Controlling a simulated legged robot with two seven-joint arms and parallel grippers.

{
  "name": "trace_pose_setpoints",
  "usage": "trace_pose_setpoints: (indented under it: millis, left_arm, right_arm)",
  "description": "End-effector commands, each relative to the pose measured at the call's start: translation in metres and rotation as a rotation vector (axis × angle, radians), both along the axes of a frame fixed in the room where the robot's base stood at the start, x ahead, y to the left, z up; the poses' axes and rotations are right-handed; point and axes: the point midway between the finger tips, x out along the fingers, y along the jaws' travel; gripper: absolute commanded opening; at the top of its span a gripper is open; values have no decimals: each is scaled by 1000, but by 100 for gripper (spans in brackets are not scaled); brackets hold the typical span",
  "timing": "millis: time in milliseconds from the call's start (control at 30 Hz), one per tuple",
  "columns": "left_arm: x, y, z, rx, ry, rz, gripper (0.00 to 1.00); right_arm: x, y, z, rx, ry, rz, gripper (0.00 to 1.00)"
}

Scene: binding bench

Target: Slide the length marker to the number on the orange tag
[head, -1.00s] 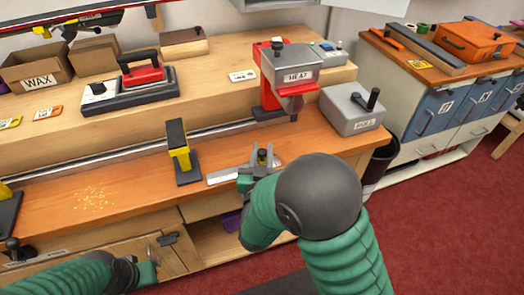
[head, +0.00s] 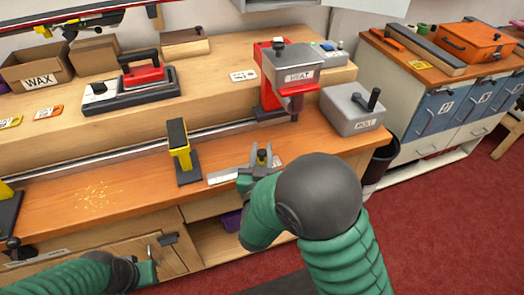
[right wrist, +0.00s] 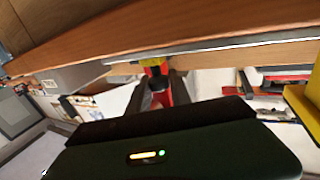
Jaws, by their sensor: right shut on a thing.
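A pale ruler strip (head: 226,174) lies on the front of the wooden bench. A small yellow and dark marker (head: 262,156) stands at its right part, between the fingers of my right gripper (head: 257,168). That gripper is shut on the marker and hides much of it and of the scale. In the right wrist view, a yellow and red piece (right wrist: 153,66) shows at the fingers (right wrist: 158,95). The orange tag (head: 48,112) lies on the raised shelf at left; its number is too small to read. My left gripper (head: 150,266) is low, before the bench front; its fingers are unclear.
A yellow-and-black support (head: 180,152) stands left of the ruler. A red and grey HEAT device (head: 288,75) and a grey box with a lever (head: 353,110) stand behind and to the right. A yellow tag (head: 10,122) and a white tag (head: 243,76) lie on the shelf.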

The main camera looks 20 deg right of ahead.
Motion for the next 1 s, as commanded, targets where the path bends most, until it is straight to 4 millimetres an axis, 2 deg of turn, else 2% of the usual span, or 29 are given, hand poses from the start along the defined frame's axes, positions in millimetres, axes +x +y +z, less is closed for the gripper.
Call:
trace_pose_setpoints:
  millis: [67,300,600,633,767,1000]
  left_arm:
    - [0,0,0,0,0,0,0]
    - [0,0,3,0,0,0,0]
    - [0,0,3,0,0,0,0]
    - [0,0,3,0,0,0,0]
    - [0,0,3,0,0,0,0]
    - [0,0,3,0,0,0,0]
  right_arm:
    - [0,1,-1,0,1,0,0]
    - [-1,34,0,1,2,5,0]
    - [-1,36,-1,-1,1,-1,0]
    - [-1,35,-1,-1,1,-1,28]
    - [-1,35,-1,-1,1,-1,45]
    - [-2,36,0,0,0,0,47]
